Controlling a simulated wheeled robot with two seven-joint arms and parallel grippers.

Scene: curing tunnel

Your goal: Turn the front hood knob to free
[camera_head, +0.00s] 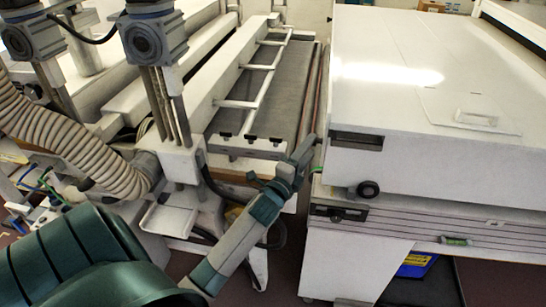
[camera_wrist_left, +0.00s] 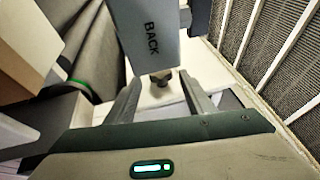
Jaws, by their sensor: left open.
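The front hood knob (camera_head: 368,189) is a round black knob low on the near face of the white hood (camera_head: 425,75), close to its left corner. I cannot read its setting. My left gripper (camera_head: 303,153) points up and right, at the gap between the belt machine and the hood, left of the knob and apart from it. In the left wrist view the gripper (camera_wrist_left: 161,88) has its two fingers spread, with nothing held. A small dark knob-like piece (camera_wrist_left: 160,77) shows beyond the fingers; I cannot tell if it is the hood knob. My right gripper is out of view.
A dark belt (camera_head: 262,85) with white bars lies left of the hood. A post with a grey motor block (camera_head: 155,40) stands left of it. A grey block marked "BACK" (camera_wrist_left: 145,38) is close ahead in the wrist view. Open floor (camera_head: 500,283) shows at lower right.

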